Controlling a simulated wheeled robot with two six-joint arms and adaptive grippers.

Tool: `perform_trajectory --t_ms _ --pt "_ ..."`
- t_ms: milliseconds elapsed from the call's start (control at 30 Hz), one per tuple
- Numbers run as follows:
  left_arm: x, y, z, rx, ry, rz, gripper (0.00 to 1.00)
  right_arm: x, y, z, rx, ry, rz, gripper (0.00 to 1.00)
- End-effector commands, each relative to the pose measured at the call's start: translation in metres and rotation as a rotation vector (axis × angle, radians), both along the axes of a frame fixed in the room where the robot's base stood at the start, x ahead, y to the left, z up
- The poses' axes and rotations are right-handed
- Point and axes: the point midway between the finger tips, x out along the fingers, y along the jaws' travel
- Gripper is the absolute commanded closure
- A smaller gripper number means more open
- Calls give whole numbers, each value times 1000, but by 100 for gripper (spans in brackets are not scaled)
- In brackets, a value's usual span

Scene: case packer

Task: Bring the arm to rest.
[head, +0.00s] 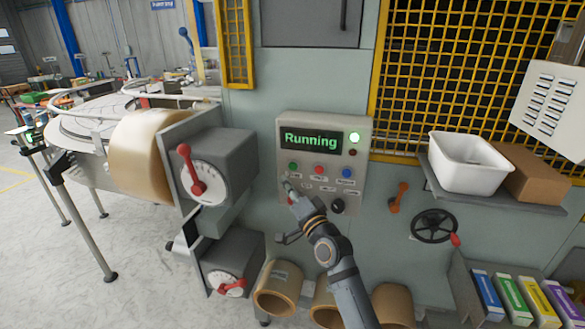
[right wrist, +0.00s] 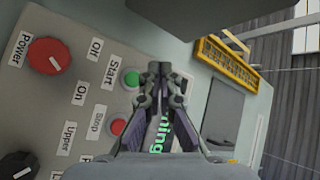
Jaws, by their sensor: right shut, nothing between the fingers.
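My right gripper (head: 290,187) is in front of the lower left part of a grey control panel (head: 365,160) in the head view. In the right wrist view, the fingers of my right gripper (right wrist: 166,72) are together with nothing between them. They cover part of the green-lettered screen there, and the green Start button (right wrist: 131,79) and red Stop button (right wrist: 117,127) show beside them. I cannot tell the exact gap to the panel. The screen (head: 310,140) reads "Running", and a green lamp (head: 354,137) beside it is lit. My left gripper is not in view.
A red-handled dial box (head: 225,165) juts out left of the panel. A white bin (head: 465,165) and a cardboard box (head: 535,175) stand on a shelf at right. A handwheel (head: 433,226) and an orange lever (head: 398,198) stick out below. Brown rolls (head: 278,287) lie low down.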

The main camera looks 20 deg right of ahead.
Motion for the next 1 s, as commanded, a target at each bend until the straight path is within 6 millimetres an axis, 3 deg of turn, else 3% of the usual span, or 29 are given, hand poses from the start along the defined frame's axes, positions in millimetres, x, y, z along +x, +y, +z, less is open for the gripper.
perform_trajectory --t_ms 300,367,433,467,567,600,733,867,1000 --pt "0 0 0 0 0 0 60 0 0 -1 -1 2 0 100" --pt "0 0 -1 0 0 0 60 2 -1 -10 -10 17 -5 100" --pt "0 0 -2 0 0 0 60 6 -3 -39 -38 63 -17 100" --pt "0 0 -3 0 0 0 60 7 -5 -57 -56 92 -24 100" --pt "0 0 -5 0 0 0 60 9 -12 -138 -145 223 -52 100" --pt "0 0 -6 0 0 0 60 6 -15 -175 -186 282 -59 100" --pt "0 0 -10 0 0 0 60 -18 -26 -290 -325 466 -69 100" --pt "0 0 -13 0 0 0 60 -63 -37 -398 -465 646 -51 100" --pt "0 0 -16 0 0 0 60 -133 -48 -503 -615 831 -1 100"
